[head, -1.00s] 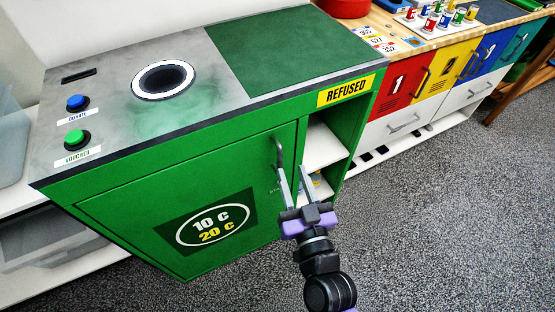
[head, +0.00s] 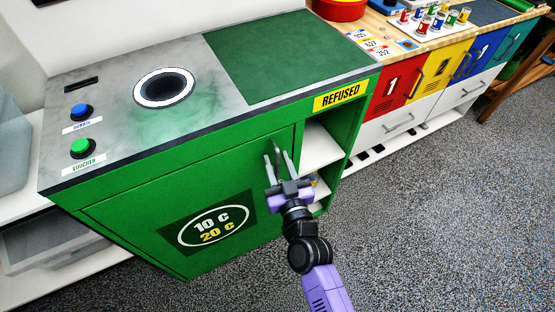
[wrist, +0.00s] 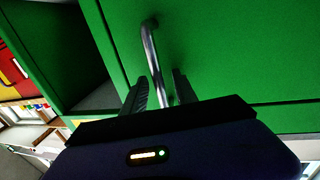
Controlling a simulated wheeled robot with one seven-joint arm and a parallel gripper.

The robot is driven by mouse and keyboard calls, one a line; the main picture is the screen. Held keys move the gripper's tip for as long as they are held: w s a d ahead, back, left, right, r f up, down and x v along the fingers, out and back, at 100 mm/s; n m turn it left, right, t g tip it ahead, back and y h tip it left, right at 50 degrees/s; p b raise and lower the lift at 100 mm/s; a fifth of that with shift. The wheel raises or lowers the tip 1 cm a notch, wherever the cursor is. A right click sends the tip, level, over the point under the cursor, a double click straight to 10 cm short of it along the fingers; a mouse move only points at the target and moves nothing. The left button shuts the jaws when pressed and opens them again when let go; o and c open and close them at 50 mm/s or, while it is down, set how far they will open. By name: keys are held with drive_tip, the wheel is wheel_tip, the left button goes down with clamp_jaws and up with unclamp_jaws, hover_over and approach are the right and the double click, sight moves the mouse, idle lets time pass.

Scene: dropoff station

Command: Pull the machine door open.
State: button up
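The green machine door (head: 150,215) carries a "10 C 20 C" sign and sits closed in the front of the green machine (head: 110,185). Its curved metal handle (head: 277,146) is near the door's upper right edge. My gripper (head: 273,163) is at the handle. In the wrist view the handle (wrist: 149,42) runs down between my two dark fingers (wrist: 160,85), which stand apart on either side of it. The handle's lower end is hidden behind my gripper's body, and I cannot tell whether either finger touches it.
Right of the door are open white shelves (head: 318,150) under a yellow "REFUSED" label (head: 340,96). Coloured lockers (head: 390,88) with white drawers (head: 400,125) stand further right. The machine top has a round hole (head: 164,87). The grey carpet (head: 430,210) is clear.

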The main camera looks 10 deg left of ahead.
clamp_jaws()
idle(1.4)
